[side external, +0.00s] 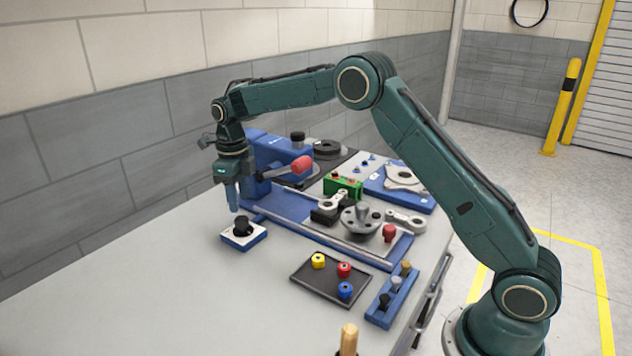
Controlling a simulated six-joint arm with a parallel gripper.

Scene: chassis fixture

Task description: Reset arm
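My gripper (232,198) hangs down from my dark green arm at the left end of the workbench. Its fingers point down, just above and slightly left of a black peg on a small white-and-blue block (257,238). The fingers overlap in this view, so I cannot see whether there is a gap between them. No held object is visible at the fingertips. A blue fixture (345,248) with a red-handled clamp (301,165) stands right behind the gripper.
A black tray (318,284) holds yellow, red and blue knobs. A blue rack (380,304) holds several pegs. Grey metal parts (362,218), a green block (343,187) and a blue plate (420,200) lie farther back. The bench's left front is clear; a wall runs behind.

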